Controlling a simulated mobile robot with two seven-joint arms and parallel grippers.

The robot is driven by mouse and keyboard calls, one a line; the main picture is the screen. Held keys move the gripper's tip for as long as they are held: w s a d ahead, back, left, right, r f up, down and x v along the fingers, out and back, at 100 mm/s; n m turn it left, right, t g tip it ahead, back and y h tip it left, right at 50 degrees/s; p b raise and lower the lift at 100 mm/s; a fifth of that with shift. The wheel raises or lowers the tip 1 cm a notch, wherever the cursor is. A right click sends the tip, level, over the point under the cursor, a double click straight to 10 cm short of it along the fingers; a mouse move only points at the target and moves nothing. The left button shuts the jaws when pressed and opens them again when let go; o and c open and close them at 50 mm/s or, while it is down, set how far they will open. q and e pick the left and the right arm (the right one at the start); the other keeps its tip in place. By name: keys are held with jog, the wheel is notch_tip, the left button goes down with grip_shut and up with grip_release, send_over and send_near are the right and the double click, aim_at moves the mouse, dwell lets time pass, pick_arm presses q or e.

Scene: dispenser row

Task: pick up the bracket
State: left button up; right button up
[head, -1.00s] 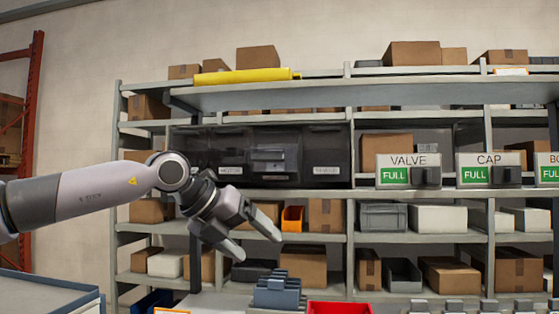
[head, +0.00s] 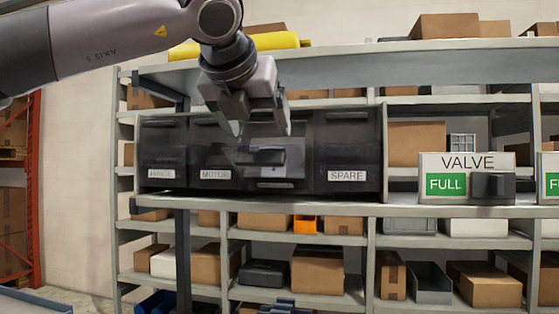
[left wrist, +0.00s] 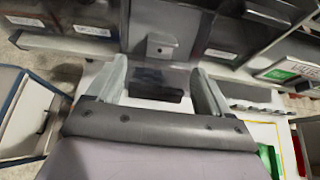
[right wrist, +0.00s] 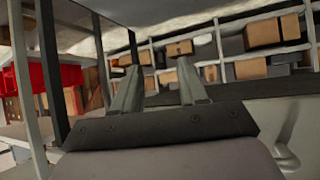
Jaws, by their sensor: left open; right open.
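No part that I can name for sure as the bracket shows. A row of dark bins stands on the shelf in the head view, with a MOTOR bin (head: 215,174), a SPARE bin (head: 347,176) and a bin with a paler front (head: 283,168) between them. My left gripper (head: 263,128) is open, pointing down in front of that middle bin, and hides part of it. In the left wrist view, a grey tab (left wrist: 162,45) with a small hole shows beyond the open fingers. My right gripper (right wrist: 158,72) is open and empty in its wrist view.
A VALVE dispenser (head: 466,180) with a green FULL sign stands right of the bins. A shelf board (head: 330,74) runs above them. Cardboard boxes (head: 317,270) fill the lower shelves. Red bins (right wrist: 65,75) show left in the right wrist view.

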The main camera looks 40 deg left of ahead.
pick_arm(q)
jog(key=shift+w+a, duration=0.15)
jog(key=shift+w, duration=0.25)
jog(key=p+x, duration=0.1)
jog(key=x, duration=0.5)
jog(key=shift+w+a, duration=0.1)
jog(key=shift+w, duration=0.3)
jog(key=c, duration=1.2)
pick_arm(e)
jog(key=shift+w+a+r, duration=0.2)
jog(key=shift+w+r, duration=0.1)
jog(key=shift+r, duration=0.45)
pick_arm(q)
jog(key=shift+o, duration=0.2)
